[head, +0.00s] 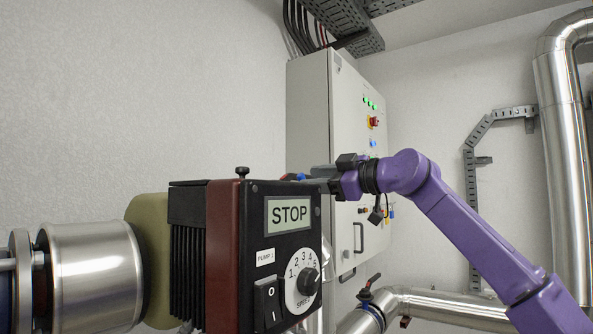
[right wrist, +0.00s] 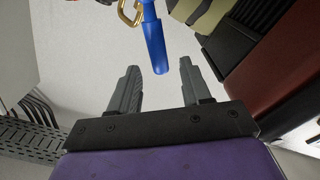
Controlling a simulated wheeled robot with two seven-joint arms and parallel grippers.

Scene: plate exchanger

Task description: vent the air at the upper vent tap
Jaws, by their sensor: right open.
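The blue lever (right wrist: 155,45) of a tap shows at the top of the right wrist view, with a brass-coloured loop (right wrist: 130,12) beside its upper end. My right gripper (right wrist: 158,68) is open. The lever's free end is between or just in front of its fingertips, and I see no finger closed on it. In the head view my right gripper (head: 322,174) points left behind the top of the pump controller, with a small blue part (head: 298,177) at its tips. The tap's body is mostly hidden there. My left gripper is out of view.
The black and dark red pump controller (head: 238,240), reading STOP, stands close in front of the gripper. A grey control cabinet (head: 310,110) stands behind. Shiny pipes (head: 565,150) run at the right. The wall area at upper left is clear.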

